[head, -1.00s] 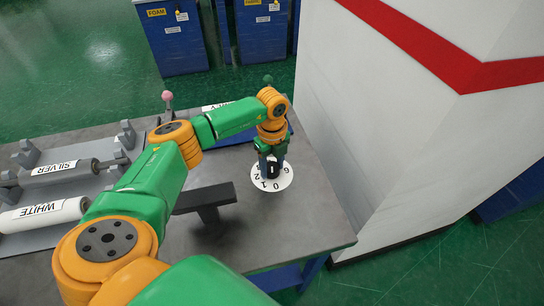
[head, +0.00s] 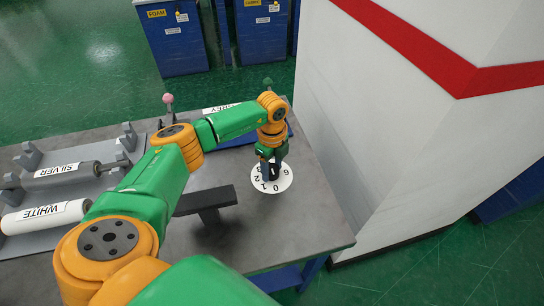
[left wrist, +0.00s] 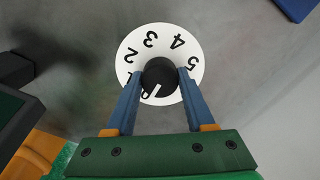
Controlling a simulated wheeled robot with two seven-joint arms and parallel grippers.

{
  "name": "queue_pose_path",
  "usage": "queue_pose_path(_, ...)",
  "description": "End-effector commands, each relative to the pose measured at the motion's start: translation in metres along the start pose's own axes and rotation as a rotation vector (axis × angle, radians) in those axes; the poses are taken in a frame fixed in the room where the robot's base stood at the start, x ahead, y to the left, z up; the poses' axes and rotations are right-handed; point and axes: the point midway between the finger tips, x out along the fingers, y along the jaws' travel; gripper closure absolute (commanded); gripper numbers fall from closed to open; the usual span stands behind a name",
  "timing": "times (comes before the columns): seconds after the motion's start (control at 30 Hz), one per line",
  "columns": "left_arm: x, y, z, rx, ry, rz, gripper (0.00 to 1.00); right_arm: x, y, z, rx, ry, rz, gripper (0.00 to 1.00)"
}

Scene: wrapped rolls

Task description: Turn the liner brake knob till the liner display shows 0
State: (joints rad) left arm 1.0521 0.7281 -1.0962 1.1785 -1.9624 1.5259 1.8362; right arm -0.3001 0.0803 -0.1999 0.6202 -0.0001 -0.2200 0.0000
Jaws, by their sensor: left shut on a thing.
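The brake knob (left wrist: 159,75) is black with a white pointer line, at the middle of a round white dial (left wrist: 163,32) printed with numbers. The dial lies on the grey table and also shows in the head view (head: 285,183). My left gripper (left wrist: 160,72) points down over the dial, with one blue finger on each side of the knob, shut on it. In the left wrist view the pointer line slants to the lower left, toward the 0 beside the left finger. In the head view my left gripper (head: 271,167) hides most of the knob. I see no readable liner display. My right gripper is out of view.
A white roll (head: 45,215) and a silver roll (head: 70,174) lie in grey holders at the left. A dark bracket (head: 208,203) stands left of the dial. A white wall with a red stripe (head: 420,55) rises close on the right. Blue bins (head: 172,40) stand behind.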

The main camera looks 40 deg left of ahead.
Motion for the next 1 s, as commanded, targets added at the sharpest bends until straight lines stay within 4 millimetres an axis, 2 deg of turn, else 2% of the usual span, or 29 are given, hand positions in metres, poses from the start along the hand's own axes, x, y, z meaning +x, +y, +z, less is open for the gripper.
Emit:
queue_pose_path(0.03,-0.003,-0.002,0.002,-0.004,-0.003,-0.008,0.41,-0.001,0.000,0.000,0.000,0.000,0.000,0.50)
queue_pose_path(0.1,-0.002,-0.002,0.001,-0.003,-0.003,-0.007,0.22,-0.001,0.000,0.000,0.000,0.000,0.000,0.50)
queue_pose_path(0.13,-0.002,-0.002,0.001,-0.003,-0.002,-0.006,0.16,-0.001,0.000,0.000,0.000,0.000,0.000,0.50)
queue_pose_path(0.47,-0.005,-0.001,0.000,0.000,0.000,-0.005,0.16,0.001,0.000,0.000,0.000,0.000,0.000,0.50)
queue_pose_path(0.7,-0.052,-0.002,0.001,0.000,-0.002,-0.010,0.16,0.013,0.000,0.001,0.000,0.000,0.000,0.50)
queue_pose_path(0.8,-0.066,-0.002,0.001,-0.002,-0.001,-0.007,0.16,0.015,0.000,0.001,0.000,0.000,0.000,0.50)
queue_pose_path(1.0,-0.073,-0.001,0.001,-0.003,-0.001,-0.004,0.16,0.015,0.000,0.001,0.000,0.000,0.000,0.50)
